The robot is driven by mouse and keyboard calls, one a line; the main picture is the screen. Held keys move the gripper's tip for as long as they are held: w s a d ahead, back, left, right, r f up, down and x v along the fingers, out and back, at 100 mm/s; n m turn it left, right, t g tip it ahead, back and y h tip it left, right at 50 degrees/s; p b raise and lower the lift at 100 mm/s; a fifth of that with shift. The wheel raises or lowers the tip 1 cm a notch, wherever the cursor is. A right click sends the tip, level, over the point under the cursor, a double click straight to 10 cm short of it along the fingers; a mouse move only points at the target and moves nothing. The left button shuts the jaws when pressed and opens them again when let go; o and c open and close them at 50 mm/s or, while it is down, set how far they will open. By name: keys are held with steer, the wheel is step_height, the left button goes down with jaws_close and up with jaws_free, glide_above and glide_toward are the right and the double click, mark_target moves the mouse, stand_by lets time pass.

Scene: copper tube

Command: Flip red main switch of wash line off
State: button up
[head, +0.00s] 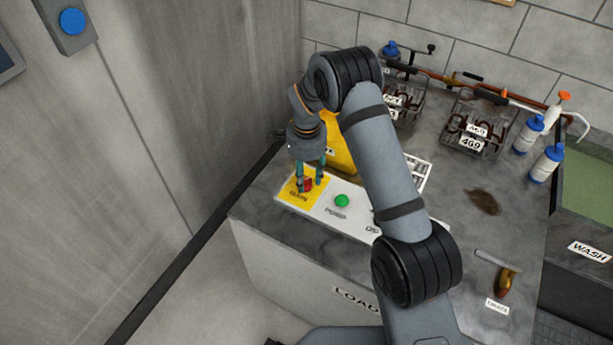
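The red main switch (308,184) sits on a yellow plate (294,198) at the left end of the white control panel (323,208). The plate's label is too small to read surely. My gripper (308,185) points down over the yellow plate, with its teal fingers on both sides of the red switch. One finger is left of the switch and one is right of it. I cannot tell whether the fingers touch it. Part of the switch is hidden by the fingers, and its position cannot be made out.
A green button (341,201) is just right on the panel. A yellow object (340,146) stands behind my gripper. Wire baskets (478,127), blue-capped bottles (545,163), a brown stain (484,202) and a scraper-like tool (505,280) are on the counter. A wall is close on the left.

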steer(key=shift+a+f, duration=0.1)
steer(key=shift+f, duration=0.15)
steer(key=shift+c, duration=0.8)
steer(key=c, duration=0.7)
jaws_close()
